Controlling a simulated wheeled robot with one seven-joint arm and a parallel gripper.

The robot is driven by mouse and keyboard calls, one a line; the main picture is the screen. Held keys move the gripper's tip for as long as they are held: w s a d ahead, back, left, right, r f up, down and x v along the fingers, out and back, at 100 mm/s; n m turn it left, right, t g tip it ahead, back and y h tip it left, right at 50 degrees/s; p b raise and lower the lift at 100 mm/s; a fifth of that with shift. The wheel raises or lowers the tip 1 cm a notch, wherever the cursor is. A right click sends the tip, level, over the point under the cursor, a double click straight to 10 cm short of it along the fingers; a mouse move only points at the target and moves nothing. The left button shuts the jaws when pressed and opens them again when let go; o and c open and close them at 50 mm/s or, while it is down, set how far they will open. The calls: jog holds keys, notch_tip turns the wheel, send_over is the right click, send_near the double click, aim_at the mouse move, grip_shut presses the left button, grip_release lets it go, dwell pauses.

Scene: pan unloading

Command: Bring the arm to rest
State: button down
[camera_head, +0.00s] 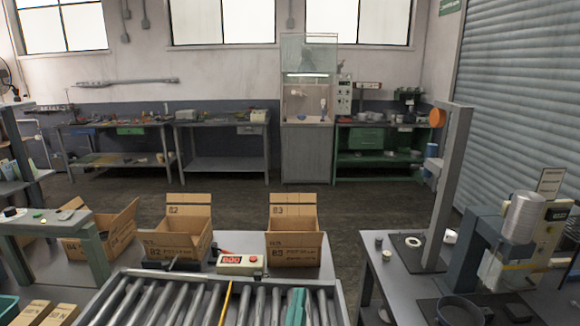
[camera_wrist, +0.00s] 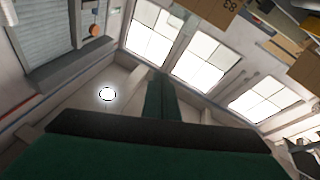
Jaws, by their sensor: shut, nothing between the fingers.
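My gripper (camera_wrist: 161,76) shows in the wrist view as dark green fingers reaching up from a wide black-and-green body at the bottom. The fingers lie side by side with no gap, shut and empty. They point toward bright windows, and nothing touches them. The wrist picture is rolled, with cardboard boxes along its upper edge. In the head view a teal upright piece (camera_head: 295,307) shows at the bottom edge over the rollers. I cannot tell whether it is part of my gripper.
A roller conveyor (camera_head: 122,300) lies in front. A bench with a grey post (camera_head: 446,190) and a machine (camera_head: 508,235) is at the right. Floor is free behind.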

jog(key=s+f+n+g+y, duration=0.3)
jog(key=s+f+n+y, duration=0.15)
jog(key=s+f, duration=1.45)
jog(key=s+a+f+m+g, duration=0.1)
jog(key=s+f+m, duration=0.1)
jog(key=s, duration=0.7)
jog(key=s+f+m+g, duration=0.2)
jog(key=s+f, duration=0.3)
jog(key=s, duration=0.4)
jog(key=shift+a+f+m, duration=0.3)
jog(key=shift+a+m, duration=0.1)
jog(key=shift+m, duration=0.25)
